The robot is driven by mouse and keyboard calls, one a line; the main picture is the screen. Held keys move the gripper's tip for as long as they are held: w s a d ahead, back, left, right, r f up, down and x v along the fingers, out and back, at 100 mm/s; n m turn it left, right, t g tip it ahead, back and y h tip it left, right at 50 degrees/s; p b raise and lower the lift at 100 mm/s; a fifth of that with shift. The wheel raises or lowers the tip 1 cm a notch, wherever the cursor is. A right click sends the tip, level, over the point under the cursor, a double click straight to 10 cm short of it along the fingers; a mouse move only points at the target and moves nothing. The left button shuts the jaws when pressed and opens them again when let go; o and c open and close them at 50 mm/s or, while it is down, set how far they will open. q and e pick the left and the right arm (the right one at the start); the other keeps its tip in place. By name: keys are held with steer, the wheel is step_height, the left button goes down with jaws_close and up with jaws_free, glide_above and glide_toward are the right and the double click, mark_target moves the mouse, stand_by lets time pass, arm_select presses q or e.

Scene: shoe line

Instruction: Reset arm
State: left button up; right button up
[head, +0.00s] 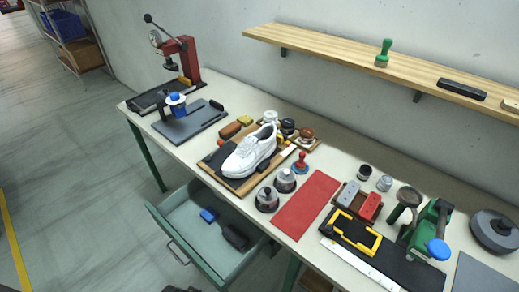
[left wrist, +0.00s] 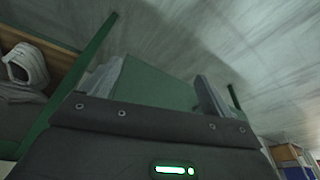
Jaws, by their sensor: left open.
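My left gripper (left wrist: 160,85) shows in the left wrist view with its two fingers apart and nothing visible between them. A green panel lies beyond the fingers. In the head view only a small dark piece, perhaps of my left gripper, shows at the bottom edge, in front of the open drawer (head: 183,219). My right gripper is not in view. A white shoe (head: 250,150) rests on a wooden board on the workbench, apart from any gripper.
The drawer juts out from the bench and holds a blue item (head: 209,215) and a black item (head: 235,237). Floor left of the bench is clear.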

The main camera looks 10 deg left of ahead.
arm_select(q)
steer(key=s+f+g+b, duration=0.1)
steer(key=s+f+b, duration=0.15)
steer(key=f, duration=0.65)
steer(key=s+f+b, duration=0.1)
steer(key=s+f, duration=0.2)
steer(key=f, duration=0.7)
steer(key=s+a+f+b, duration=0.3)
steer(key=s+f, duration=1)
steer(key=shift+s+a+f+g, duration=0.2)
steer(key=shift+s+a+g, duration=0.1)
steer(key=shift+g, duration=0.1)
